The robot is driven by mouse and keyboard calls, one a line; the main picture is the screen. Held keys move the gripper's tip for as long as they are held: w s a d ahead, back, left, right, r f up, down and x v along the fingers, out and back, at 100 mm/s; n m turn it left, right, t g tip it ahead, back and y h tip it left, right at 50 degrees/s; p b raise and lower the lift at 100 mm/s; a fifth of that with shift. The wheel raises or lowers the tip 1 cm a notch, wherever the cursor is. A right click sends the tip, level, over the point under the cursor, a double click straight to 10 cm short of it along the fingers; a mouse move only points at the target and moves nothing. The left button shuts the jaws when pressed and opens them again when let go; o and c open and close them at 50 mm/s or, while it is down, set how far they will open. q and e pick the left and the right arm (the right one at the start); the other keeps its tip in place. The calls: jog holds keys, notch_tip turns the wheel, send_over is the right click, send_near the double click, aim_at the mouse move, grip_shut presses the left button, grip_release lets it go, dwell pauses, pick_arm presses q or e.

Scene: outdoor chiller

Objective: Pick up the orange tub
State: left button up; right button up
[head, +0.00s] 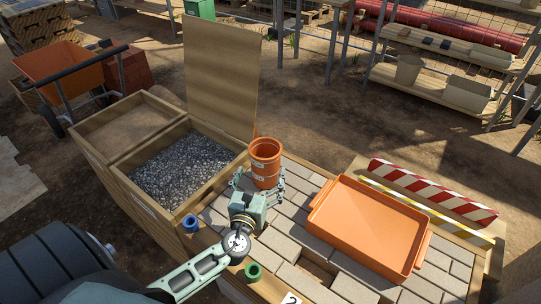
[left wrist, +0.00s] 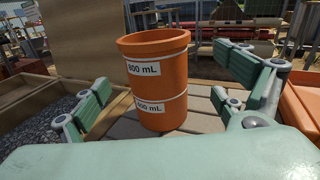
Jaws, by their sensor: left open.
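The orange tub (head: 265,161) stands upright on the paved top beside the gravel bin. In the left wrist view the tub (left wrist: 157,85) shows white labels, one reading 800 mL, and sits between the spread fingers. My left gripper (head: 260,183) is open, with a finger to each side of the tub. In the left wrist view the gripper (left wrist: 165,100) shows gaps between its finger pads and the tub. The tub's lower side is partly hidden by the gripper in the head view. My right gripper is not in view.
A large orange tray (head: 368,228) lies to the right of the tub. The gravel bin (head: 183,165) with an upright wooden board (head: 221,75) is at the left and behind. A blue ring (head: 190,223) and a green ring (head: 253,271) sit near the front edge.

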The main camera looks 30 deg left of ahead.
aim_at(262, 166)
pick_arm(q)
jog(key=shift+x, duration=1)
jog(key=x, duration=0.3)
jog(key=shift+w+a, duration=0.3)
jog(key=shift+a, duration=0.1)
jog(key=shift+x, duration=1.05)
jog(key=shift+w+a, duration=0.1)
jog(key=shift+w, duration=0.1)
jog(key=shift+c, duration=1.2)
jog(key=c, duration=1.5)
jog(key=shift+r, duration=0.1)
jog(key=shift+c, duration=0.2)
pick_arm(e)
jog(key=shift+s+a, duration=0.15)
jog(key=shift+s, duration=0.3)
